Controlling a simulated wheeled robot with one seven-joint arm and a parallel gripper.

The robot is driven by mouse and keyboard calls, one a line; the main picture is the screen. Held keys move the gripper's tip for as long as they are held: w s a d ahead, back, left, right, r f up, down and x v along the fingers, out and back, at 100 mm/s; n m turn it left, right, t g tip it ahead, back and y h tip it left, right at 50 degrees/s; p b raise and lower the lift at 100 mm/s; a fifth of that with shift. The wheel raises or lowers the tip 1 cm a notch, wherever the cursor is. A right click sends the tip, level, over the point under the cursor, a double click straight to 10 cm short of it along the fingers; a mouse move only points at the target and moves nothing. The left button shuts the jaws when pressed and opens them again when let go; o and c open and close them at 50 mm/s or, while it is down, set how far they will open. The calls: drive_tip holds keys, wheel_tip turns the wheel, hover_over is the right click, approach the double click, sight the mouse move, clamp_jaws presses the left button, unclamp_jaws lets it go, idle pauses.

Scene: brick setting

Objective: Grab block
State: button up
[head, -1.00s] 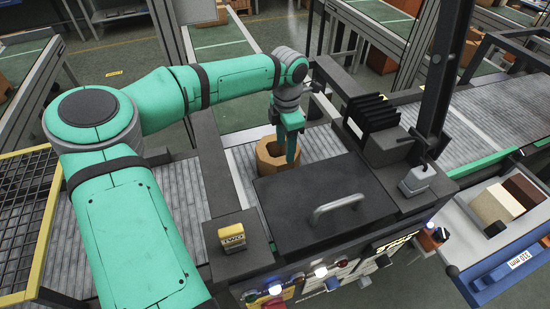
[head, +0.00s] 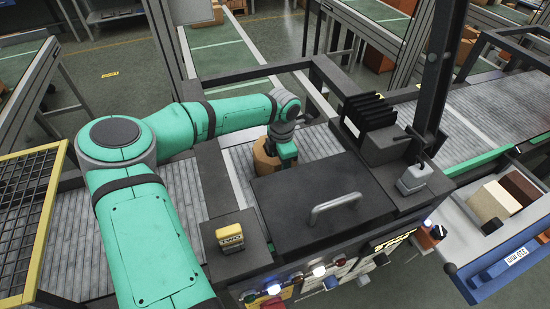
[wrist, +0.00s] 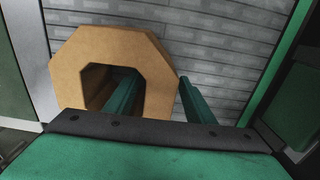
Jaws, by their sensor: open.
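The block (head: 264,158) is a tan octagonal piece with an octagonal hole through it. It rests on the grey slatted conveyor behind the dark lid, partly hidden by my gripper in the head view. My gripper (head: 285,161) is low over the block's right side. In the wrist view the block (wrist: 155,75) is at upper left. My gripper (wrist: 157,92) has its two green fingers apart: the left finger is in the block's hole and the right finger is just outside its right wall. The wall lies between them. I cannot tell if either finger touches it.
A dark lid with a metal handle (head: 335,207) lies directly in front of the block. Black frame posts stand to the right, and a yellow-topped box (head: 230,236) is at front left. Tan and brown blocks (head: 492,203) lie in a tray at right.

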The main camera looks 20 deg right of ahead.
clamp_jaws()
drive_tip(key=shift+w+r, duration=0.1)
idle(1.3)
